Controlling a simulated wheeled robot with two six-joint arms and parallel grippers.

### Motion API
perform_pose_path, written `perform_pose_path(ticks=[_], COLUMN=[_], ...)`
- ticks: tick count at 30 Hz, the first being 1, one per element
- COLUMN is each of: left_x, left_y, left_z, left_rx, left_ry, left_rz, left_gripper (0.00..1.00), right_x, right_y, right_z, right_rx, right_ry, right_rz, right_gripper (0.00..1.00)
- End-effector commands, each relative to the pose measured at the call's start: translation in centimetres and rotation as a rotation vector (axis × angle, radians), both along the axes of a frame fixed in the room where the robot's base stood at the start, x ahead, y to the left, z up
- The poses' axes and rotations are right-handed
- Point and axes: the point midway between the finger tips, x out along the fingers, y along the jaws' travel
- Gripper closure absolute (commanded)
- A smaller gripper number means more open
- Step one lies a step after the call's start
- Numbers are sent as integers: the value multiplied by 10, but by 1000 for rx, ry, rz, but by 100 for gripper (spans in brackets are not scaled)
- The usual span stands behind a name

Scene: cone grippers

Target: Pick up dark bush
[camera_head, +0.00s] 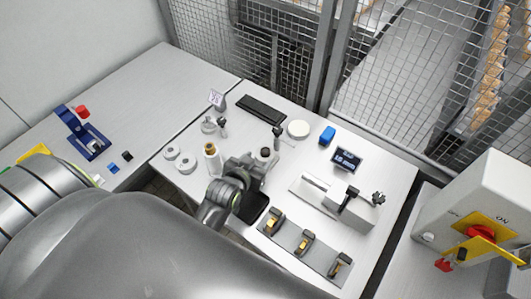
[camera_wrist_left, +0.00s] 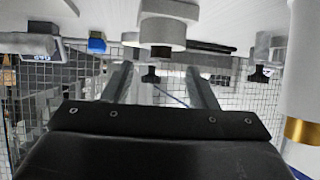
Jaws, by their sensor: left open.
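In the left wrist view, where the scene appears upside down, the dark bush (camera_wrist_left: 161,52) sits at the end of a short white cylinder (camera_wrist_left: 163,32). My left gripper (camera_wrist_left: 158,72) has its two fingers spread apart with nothing held between them. The bush lies ahead of the gap between the fingers, apart from them as far as I can see. My arm hides part of the table in the head view. My right gripper is not in view.
A white cylinder with a brass top (camera_head: 210,149) stands close to the left of my gripper. A dark clamp-like piece (camera_head: 277,133) and a white disc (camera_head: 298,129) are behind the bush. A metal vise-like fixture (camera_head: 345,202) and a plate with several brass-topped pieces (camera_head: 318,262) lie to the right.

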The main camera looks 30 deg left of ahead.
Motion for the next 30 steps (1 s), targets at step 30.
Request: perform_pose_path(ticks=[30], left_x=[44], left_y=[4], left_z=[-20], left_rx=[0], left_ry=[1], left_rz=[0], left_gripper=[78], right_x=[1], right_y=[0], right_z=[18], right_rx=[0], right_ry=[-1], right_rz=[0], right_gripper=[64])
